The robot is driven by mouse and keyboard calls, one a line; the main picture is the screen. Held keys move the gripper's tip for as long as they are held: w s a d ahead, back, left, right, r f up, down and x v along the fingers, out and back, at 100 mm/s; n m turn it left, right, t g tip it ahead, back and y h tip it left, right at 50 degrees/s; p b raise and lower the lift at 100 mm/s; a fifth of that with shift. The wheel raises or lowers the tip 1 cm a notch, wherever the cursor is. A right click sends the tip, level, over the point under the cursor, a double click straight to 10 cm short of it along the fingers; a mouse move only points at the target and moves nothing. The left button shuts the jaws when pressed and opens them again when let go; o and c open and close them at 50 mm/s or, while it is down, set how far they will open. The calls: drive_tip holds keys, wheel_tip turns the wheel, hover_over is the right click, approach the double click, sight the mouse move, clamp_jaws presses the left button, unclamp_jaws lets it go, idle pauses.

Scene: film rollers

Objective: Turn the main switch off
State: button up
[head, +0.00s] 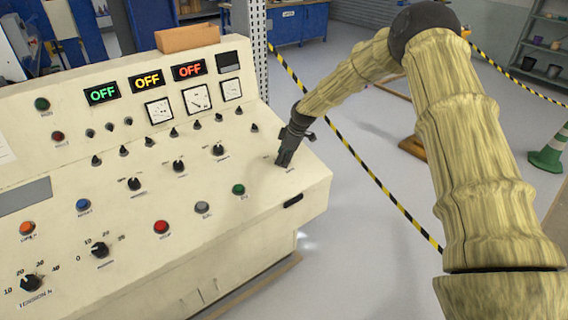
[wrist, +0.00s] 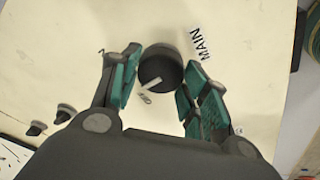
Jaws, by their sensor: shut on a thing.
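The main switch (wrist: 160,66) is a round black knob on the cream control panel, beside a printed MAIN label in the wrist view. My gripper (head: 284,158) is at the panel's right end in the head view, pointing down at the surface. Its green-padded fingers are shut on the knob from both sides, seen in the wrist view. In the head view, the gripper hides the knob.
The control panel (head: 130,215) carries several knobs, coloured buttons, dials and three lit OFF displays (head: 147,80). A green button (head: 238,189) lies left of my gripper. Striped barrier tape (head: 370,175) runs behind the panel over open floor. A green cone (head: 550,150) stands at far right.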

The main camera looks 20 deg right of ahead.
drive_tip(key=n+b, duration=0.1)
drive_tip(key=n, duration=0.1)
drive_tip(key=n+b, duration=0.1)
drive_tip(key=n, duration=0.1)
drive_tip(key=shift+d+f+g+b, duration=0.15)
drive_tip(key=shift+g+b, duration=0.15)
drive_tip(key=shift+g, duration=0.1)
drive_tip(key=shift+n+b, duration=0.4)
drive_tip(key=shift+n, duration=0.5)
drive_tip(key=shift+r, duration=0.2)
drive_tip(key=o, duration=1)
drive_tip(key=v, duration=1.1)
drive_tip(key=shift+w+d+r, duration=0.1)
drive_tip(key=shift+r, duration=0.35)
